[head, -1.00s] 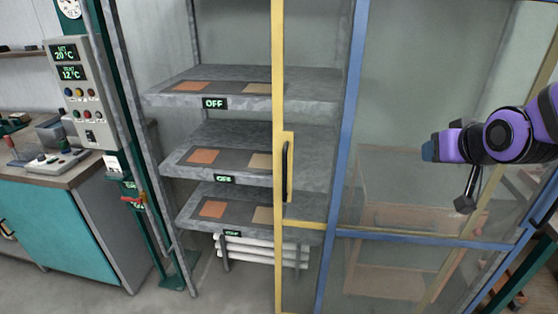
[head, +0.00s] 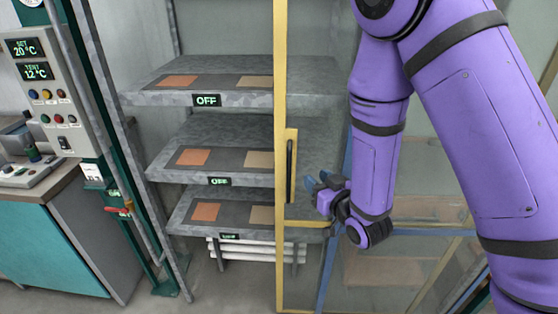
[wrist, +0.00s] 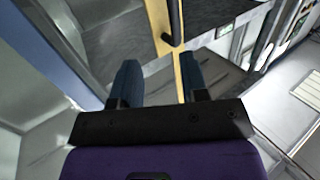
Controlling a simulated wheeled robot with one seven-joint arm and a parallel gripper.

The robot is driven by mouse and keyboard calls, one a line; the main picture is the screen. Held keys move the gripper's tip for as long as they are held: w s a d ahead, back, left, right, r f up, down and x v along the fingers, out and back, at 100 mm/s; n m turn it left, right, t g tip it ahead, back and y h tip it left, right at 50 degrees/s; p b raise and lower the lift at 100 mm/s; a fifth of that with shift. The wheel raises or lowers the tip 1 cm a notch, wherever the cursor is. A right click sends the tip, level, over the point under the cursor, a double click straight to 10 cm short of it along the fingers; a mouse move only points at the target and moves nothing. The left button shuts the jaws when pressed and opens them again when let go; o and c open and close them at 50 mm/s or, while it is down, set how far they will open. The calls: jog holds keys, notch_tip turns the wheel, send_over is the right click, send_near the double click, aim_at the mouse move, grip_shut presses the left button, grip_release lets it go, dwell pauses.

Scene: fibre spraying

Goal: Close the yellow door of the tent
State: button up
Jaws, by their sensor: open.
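The yellow-framed door (head: 280,95) of the tent stands partly across the opening, with shelves showing to its left. Its dark vertical handle (head: 291,165) sits on a yellow plate. In the wrist view the yellow frame (wrist: 162,35) and the dark handle (wrist: 174,22) lie just beyond the fingers. My gripper (head: 322,182) is to the right of the handle at about its height. My purple arm hides part of the tent's right side.
Grey shelves (head: 235,97) hold orange and tan squares inside the tent. A blue post (head: 330,262) stands right of the door. A control box (head: 50,85) and a teal cabinet (head: 45,240) stand at left.

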jog(key=w+a+f+y, duration=0.1)
jog(key=w+a, duration=0.6)
jog(key=w, duration=0.1)
jog(key=shift+w+a+n, duration=0.15)
jog(key=shift+w+n, duration=0.15)
jog(key=shift+w, duration=0.05)
grip_shut()
